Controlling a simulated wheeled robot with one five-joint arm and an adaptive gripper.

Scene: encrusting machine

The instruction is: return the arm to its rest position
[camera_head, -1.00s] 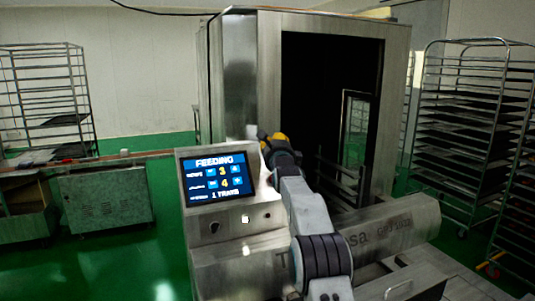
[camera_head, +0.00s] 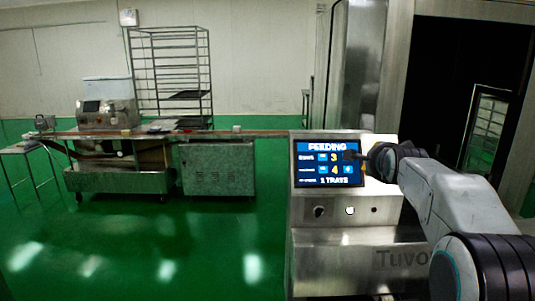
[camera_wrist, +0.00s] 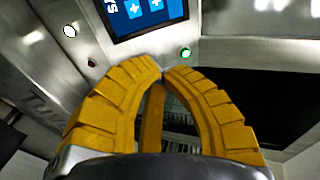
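My gripper (camera_head: 354,155) is at the end of my grey arm, in front of the right edge of the control panel's lit screen (camera_head: 322,162) in the head view. It looks small and dark there. In the wrist view, my gripper (camera_wrist: 161,73) shows yellow ribbed fingers whose tips come together, with nothing held between them. The wrist view also shows part of the blue screen (camera_wrist: 140,14) and a lit green button (camera_wrist: 185,52) beyond the fingertips. My arm is stretched forward from the lower right of the head view, bent at the elbow.
The encrusting machine's steel body (camera_head: 345,247) stands close below the panel. A dark doorway (camera_head: 445,75) is behind my arm at the right. A conveyor table with a machine (camera_head: 105,112) and a tray rack (camera_head: 170,60) stand at the left. Green floor (camera_head: 165,235) is open at the left.

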